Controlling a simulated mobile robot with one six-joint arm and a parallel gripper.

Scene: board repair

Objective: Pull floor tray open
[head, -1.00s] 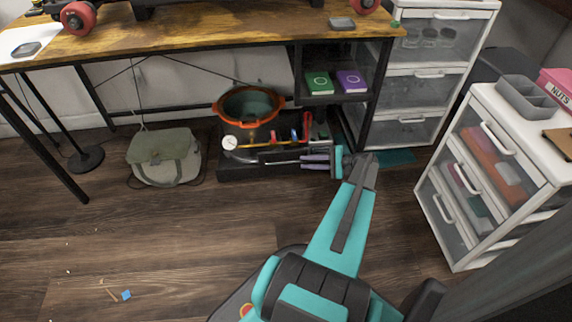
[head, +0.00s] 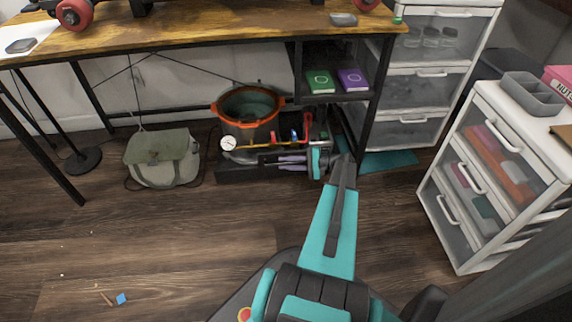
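The floor tray (head: 232,176) is a low black tray on the floor under the desk. It holds an orange-rimmed pot (head: 248,104), a white round gauge and small coloured tools. My gripper (head: 280,163) is at the tray's front right, pointing left. Its two lavender fingers show a narrow gap between them and look open. The fingertips overlap a dark bar at the tray's front in the picture; I cannot tell whether they touch it. My teal arm reaches in from the lower right and hides part of the floor by the tray.
A green-grey bag (head: 163,158) lies left of the tray. Desk shelf (head: 335,97) with two books is above right. Drawer units stand at the back right (head: 408,132) and right (head: 462,258). The wooden floor in front of the tray is mostly clear.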

